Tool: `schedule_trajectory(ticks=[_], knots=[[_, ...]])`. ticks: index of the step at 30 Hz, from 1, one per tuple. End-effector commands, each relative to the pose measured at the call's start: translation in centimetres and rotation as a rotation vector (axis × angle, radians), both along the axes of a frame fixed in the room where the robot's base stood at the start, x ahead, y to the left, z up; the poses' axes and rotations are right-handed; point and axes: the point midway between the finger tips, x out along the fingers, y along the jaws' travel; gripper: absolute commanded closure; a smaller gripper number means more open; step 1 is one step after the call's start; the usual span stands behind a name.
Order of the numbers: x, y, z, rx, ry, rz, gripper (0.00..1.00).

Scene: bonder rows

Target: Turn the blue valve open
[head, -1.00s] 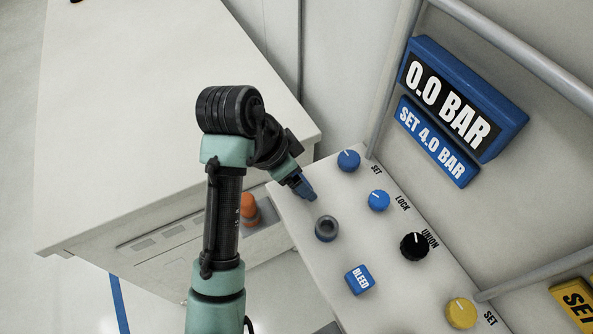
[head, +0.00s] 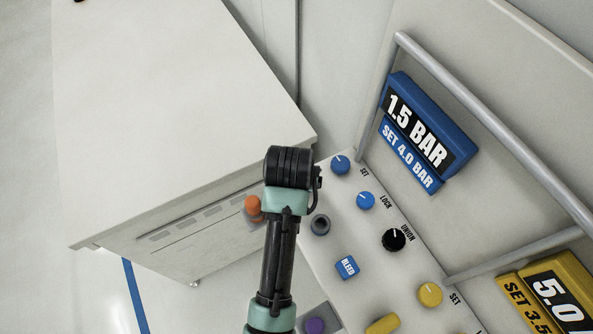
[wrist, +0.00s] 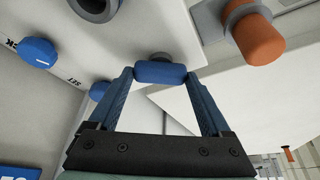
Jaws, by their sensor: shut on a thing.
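The blue valve handle (wrist: 160,72) is a short rounded bar in front of a grey stem in the wrist view. My gripper (wrist: 161,77) has its two blue fingers on either end of this handle, shut on it. In the head view my arm covers the gripper and the valve. The blue display (head: 417,130) reads 1.5 BAR, and the blue sign under it (head: 408,157) reads SET 4.0 BAR.
Beside the arm are blue SET (head: 340,165) and LOCK (head: 366,201) knobs, a black UNION knob (head: 395,240), a grey ring (head: 320,224) and a blue BLEED button (head: 346,268). An orange knob (head: 253,208) sits left of my arm. A rail (head: 480,120) crosses the panel.

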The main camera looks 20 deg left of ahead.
Motion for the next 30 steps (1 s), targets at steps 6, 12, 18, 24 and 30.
schedule_trajectory(ticks=[6, 12, 18, 24, 30], knots=[[0.08, -0.23, 0.42, 0.001, 0.001, 0.2, 0.73], [0.13, -0.26, 0.24, 0.002, 0.001, 0.371, 0.73], [0.24, -0.26, 0.18, 0.001, 0.0, 0.505, 0.73], [0.25, -0.28, 0.1, 0.001, -0.001, 0.59, 0.73], [0.28, -0.3, 0.04, -0.001, -0.002, 0.631, 0.73]])
